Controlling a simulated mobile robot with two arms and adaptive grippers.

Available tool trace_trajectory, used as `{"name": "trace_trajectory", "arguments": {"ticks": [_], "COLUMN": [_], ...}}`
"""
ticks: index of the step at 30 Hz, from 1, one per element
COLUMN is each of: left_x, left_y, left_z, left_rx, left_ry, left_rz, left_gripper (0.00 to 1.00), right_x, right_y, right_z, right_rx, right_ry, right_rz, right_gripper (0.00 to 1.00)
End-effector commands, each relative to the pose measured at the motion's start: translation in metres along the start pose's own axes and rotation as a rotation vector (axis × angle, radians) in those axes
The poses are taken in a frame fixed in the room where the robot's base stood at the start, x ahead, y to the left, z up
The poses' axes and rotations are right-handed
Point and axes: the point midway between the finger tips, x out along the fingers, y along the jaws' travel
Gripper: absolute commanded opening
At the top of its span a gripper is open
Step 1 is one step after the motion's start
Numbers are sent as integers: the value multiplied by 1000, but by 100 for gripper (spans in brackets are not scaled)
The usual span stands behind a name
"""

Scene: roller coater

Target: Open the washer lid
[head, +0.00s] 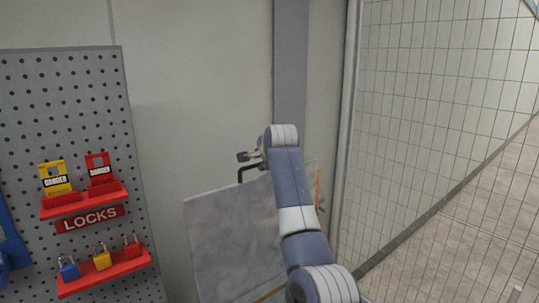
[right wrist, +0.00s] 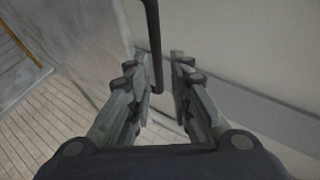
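A grey, worn flat panel (head: 225,240), which looks like the washer lid, is at the lower middle of the head view, tilted. A black bent handle (head: 248,169) stands at its upper edge. My right gripper (head: 246,156) is beside this handle, partly hidden behind my right arm. In the right wrist view the two fingers (right wrist: 163,75) are apart, and the black handle bar (right wrist: 153,35) runs down between them, closer to the left finger. I cannot tell whether it touches that finger. My left gripper is not in view.
A grey pegboard (head: 75,100) with red lock shelves (head: 103,272) and several padlocks is at left. A plain wall (head: 195,90) is behind the panel. A wire mesh fence (head: 430,100) is at right, with tiled floor (head: 475,240) beyond it.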

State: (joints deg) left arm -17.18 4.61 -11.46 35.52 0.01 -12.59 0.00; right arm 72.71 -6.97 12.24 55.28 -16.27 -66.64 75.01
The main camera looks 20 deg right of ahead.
Motion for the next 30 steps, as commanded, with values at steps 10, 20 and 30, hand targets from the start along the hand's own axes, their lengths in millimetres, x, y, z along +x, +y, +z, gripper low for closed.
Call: {"name": "trace_trajectory", "arguments": {"ticks": [10,20,30], "left_x": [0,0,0], "left_y": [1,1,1], "left_z": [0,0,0], "left_rx": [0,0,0], "left_ry": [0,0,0], "left_rz": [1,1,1], "left_gripper": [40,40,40], "right_x": [-45,-77,-80], "right_y": [-1,0,0], "right_z": [-1,-2,-2], "right_rx": [2,1,1], "right_ry": [1,2,2], "right_rz": [-4,-2,-2], "right_gripper": [20,20,20]}}
